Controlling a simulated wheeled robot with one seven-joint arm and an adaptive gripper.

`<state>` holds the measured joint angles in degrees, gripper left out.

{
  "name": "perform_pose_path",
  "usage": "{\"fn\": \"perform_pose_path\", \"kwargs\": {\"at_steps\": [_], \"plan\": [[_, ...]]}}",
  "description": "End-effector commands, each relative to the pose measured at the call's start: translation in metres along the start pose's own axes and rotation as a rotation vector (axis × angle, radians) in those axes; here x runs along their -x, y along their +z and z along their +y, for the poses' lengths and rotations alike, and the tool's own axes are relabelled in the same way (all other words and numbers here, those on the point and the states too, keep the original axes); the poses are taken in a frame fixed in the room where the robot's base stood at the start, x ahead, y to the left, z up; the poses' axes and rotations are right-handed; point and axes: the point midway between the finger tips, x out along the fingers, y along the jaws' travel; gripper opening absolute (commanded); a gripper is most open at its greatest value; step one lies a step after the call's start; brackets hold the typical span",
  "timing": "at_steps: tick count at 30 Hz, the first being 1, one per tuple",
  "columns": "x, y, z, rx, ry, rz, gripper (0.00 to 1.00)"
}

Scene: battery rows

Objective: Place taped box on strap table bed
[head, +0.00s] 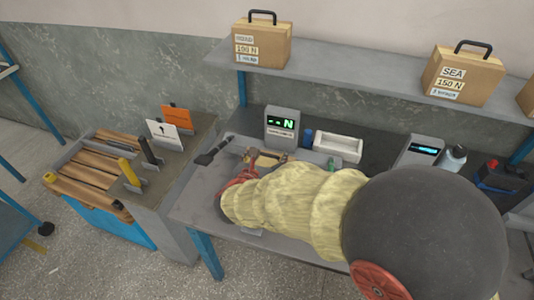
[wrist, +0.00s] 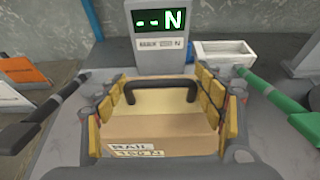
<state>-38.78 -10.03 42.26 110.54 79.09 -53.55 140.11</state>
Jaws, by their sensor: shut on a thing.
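A black strap lever (wrist: 40,120) lies at left and a green one (wrist: 280,105) at right. In the head view my padded arm hides most of the box and bed; a black lever end (head: 213,151) shows.
A display with green digits (head: 282,128) stands behind the bed, beside a white tray (head: 338,147). More handled boxes (head: 262,45) sit on the shelf above.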

Motion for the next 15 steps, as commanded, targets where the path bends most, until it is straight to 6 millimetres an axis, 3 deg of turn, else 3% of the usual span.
{"fn": "perform_pose_path", "kwargs": {"at_steps": [7, 15], "plan": [[-0.013, -0.029, 0.001, -0.001, 0.000, -0.005, 0.08], [-0.015, -0.033, 0.001, -0.004, 0.001, -0.005, 0.08]]}}
